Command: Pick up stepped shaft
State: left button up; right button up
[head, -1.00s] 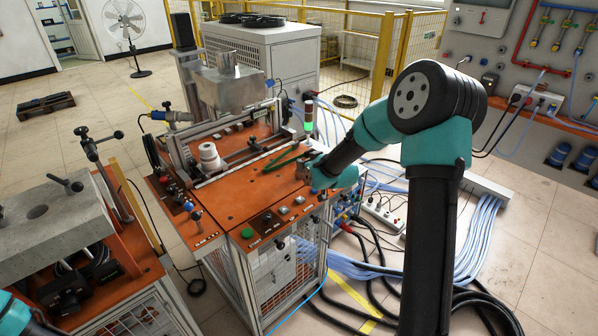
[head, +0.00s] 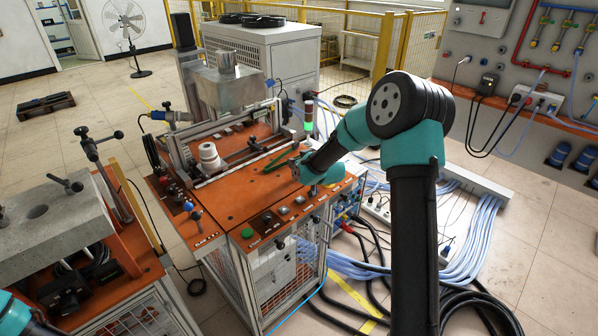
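A pale stepped cylinder (head: 210,158), which looks like the stepped shaft, stands upright on the orange top of the induction heater (head: 232,205), left of its middle. My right arm reaches in from the right. My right gripper (head: 294,169) is low over the right part of the orange top, to the right of the cylinder and clearly apart from it. Its fingers are too small to tell open from shut. Only a teal piece of my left arm shows in the bottom left corner; its gripper is out of view.
A green tool (head: 279,160) lies between the cylinder and my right gripper. A metal block (head: 228,88) rises behind the cylinder. A green-lit signal lamp (head: 309,120) stands at the back right. A second bench with a grey block (head: 50,215) is at left.

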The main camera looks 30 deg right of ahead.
jog(key=c, duration=0.9)
grip_shut()
jog(key=shift+r, duration=0.15)
jog(key=shift+r, duration=1.8)
jog(key=s+a+r, duration=0.1)
jog(key=s+a, duration=0.7)
jog(key=s, duration=0.5)
jog(key=shift+s+a, duration=0.2)
jog(key=shift+s, duration=0.1)
